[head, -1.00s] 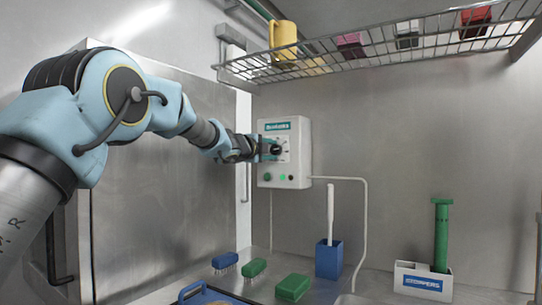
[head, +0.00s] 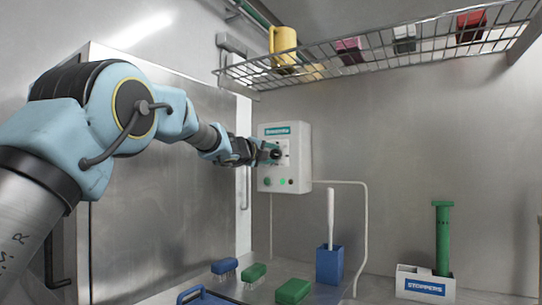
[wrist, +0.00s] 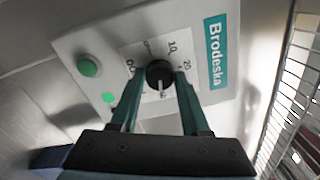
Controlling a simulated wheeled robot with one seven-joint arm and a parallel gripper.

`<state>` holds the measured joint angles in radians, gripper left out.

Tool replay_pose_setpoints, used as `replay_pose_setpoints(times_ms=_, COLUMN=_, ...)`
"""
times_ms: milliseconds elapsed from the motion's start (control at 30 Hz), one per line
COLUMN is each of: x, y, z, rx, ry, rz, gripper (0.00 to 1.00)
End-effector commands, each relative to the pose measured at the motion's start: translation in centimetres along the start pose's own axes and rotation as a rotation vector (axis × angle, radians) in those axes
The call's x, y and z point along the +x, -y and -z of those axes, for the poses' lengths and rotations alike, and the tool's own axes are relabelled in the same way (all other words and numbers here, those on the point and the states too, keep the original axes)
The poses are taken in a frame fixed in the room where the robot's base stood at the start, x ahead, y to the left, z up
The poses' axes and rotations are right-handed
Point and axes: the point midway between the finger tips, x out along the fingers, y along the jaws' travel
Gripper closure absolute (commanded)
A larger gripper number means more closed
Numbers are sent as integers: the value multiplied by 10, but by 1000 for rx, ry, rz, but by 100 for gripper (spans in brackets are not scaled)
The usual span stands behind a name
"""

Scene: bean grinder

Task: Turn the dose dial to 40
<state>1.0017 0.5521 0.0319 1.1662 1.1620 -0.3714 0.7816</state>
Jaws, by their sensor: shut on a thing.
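The dose dial (wrist: 160,74) is a black round knob with a white pointer line, on a white scale plate on a pale control box (head: 297,168). In the wrist view the pointer points down, toward my gripper. Marks that look like 10 and 20 show to the upper right of the knob, with others to the left; the mark at the pointer's end is too small to read. My gripper (wrist: 161,76) is shut on the dial, one finger on each side. In the head view the gripper (head: 272,154) partly hides the dial.
The box has a Brodeska label (wrist: 215,57) and green buttons (wrist: 88,67). A wire rack (head: 380,50) holding a yellow mug (head: 283,47) hangs above. A steel cabinet is left.

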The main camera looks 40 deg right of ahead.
Motion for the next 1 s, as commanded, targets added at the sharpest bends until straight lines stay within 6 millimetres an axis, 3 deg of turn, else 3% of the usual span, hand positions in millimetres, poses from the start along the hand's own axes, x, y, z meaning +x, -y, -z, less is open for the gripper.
replay_pose_setpoints(times_ms=167, x=0, y=-1, z=0, rx=2, ry=-1, rz=-1, gripper=100)
replay_pose_setpoints(times_ms=200, x=0, y=-1, z=0, rx=2, ry=-1, rz=-1, gripper=49)
replay_pose_setpoints(times_ms=433, x=0, y=0, z=0, rx=1, ry=0, rz=-1, gripper=24)
replay_pose_setpoints(times_ms=767, x=-4, y=-1, z=0, rx=0, ry=0, rz=0, gripper=24)
replay_pose_setpoints(times_ms=1000, x=-39, y=-2, z=0, rx=0, ry=2, rz=0, gripper=24)
